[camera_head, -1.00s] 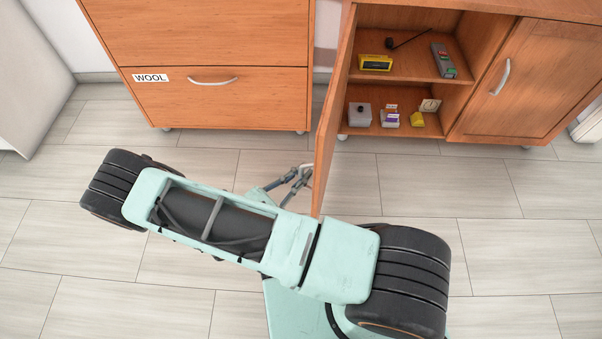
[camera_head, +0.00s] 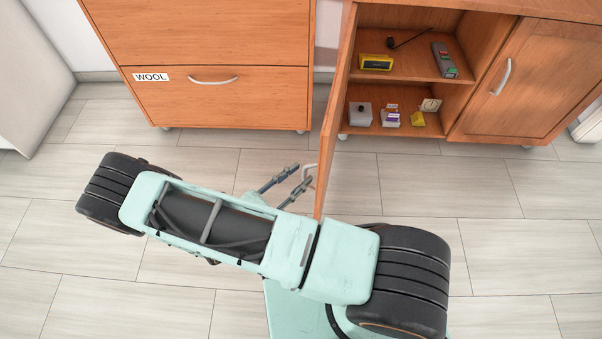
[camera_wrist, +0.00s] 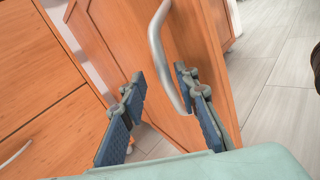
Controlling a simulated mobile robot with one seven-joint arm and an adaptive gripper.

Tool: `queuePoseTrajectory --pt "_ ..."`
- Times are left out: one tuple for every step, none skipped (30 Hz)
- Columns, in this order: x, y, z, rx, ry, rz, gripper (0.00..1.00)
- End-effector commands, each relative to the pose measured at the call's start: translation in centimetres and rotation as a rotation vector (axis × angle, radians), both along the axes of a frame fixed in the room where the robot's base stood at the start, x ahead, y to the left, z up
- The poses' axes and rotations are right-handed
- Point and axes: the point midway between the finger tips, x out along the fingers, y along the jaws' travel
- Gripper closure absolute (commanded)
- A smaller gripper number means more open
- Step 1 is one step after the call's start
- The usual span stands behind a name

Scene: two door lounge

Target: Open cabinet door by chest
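The cabinet (camera_head: 490,20) stands at the upper right. Its left door (camera_head: 333,120), on the side by the chest, stands swung wide open, seen nearly edge-on in the head view. The door's outer face (camera_wrist: 190,50) fills the middle of the wrist view, with a curved metal handle (camera_wrist: 158,50). My gripper (camera_head: 300,172) is beside the door's outer face near its free edge.
The wooden chest (camera_head: 200,40), labelled WOOL, stands left of the open door. Small items lie on the cabinet's shelves (camera_head: 410,70). The cabinet's right door (camera_head: 530,80) is shut. The tiled floor (camera_head: 500,240) on the right is clear.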

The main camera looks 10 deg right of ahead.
Motion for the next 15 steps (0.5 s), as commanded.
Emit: queuePoseTrajectory --pt "-0.5 0.9 0.0 0.003 0.001 0.003 0.72" --pt "-0.9 1.5 -0.1 0.003 0.000 0.004 0.72" --pt "-1.3 2.2 -0.1 0.003 0.001 0.003 0.72" --pt "-1.7 2.8 0.0 0.003 0.000 0.004 0.72" --pt "-2.1 3.4 -0.1 0.003 0.001 0.005 0.72" --pt "-2.6 4.1 -0.1 0.003 0.001 0.004 0.72" --pt "-2.9 4.6 0.0 0.003 0.000 0.003 0.72" --pt "-3.3 5.1 -0.1 0.003 0.001 0.004 0.72" --pt "-3.7 5.8 -0.1 0.003 0.002 0.004 0.72" --pt "-4.0 6.2 -0.1 0.002 0.001 0.003 0.72" --pt "-4.3 6.6 -0.1 0.003 0.001 0.004 0.72" --pt "-4.7 7.1 -0.1 0.003 0.001 0.002 0.72" --pt "-4.9 7.4 0.0 0.002 0.000 0.002 0.72" --pt "-5.1 7.7 0.0 0.002 0.000 0.002 0.72" --pt "-5.3 8.1 -0.1 0.002 0.001 0.002 0.72"
